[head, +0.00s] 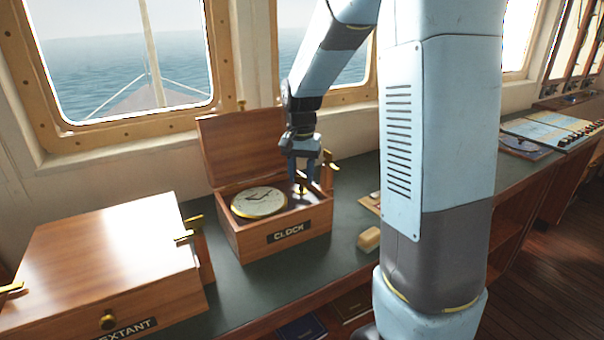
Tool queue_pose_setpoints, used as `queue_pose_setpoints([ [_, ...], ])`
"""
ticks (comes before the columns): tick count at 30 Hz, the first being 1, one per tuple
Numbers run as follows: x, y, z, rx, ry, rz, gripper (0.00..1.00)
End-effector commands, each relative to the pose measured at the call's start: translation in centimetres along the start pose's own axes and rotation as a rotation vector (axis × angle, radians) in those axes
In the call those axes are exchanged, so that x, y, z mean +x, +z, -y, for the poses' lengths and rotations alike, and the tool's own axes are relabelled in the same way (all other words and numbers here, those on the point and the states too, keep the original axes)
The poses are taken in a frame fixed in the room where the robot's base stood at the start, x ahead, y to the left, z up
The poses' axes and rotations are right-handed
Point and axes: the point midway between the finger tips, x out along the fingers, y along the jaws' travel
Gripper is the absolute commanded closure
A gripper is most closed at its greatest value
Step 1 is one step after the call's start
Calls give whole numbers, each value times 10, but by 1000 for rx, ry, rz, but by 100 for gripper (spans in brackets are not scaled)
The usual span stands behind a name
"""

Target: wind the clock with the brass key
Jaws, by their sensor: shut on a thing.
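The clock (258,203) has a white face, dark hands and a brass rim. It lies face up in the left part of an open wooden box (250,242) labelled CLOCK, with the lid (240,148) raised at the back. My gripper (302,180) points down into the right part of the box, to the right of the clock face and apart from it. It is shut on a small brass piece (300,191), which looks like the brass key. The fingers hide most of it, and I cannot tell whether it still touches the box.
A closed wooden SEXTANT box (105,255) with brass fittings stands at the left. A small tan block (369,239) lies on the dark green counter (335,262), right of the clock box. Windows stand behind. My arm hides part of the counter at right.

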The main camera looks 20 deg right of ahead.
Motion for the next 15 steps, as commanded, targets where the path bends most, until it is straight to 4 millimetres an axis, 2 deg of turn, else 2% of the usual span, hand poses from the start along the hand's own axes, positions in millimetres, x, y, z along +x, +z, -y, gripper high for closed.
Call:
queue_pose_setpoints([
  [15,-1,-1,1,-461,-2,-4,90],
])
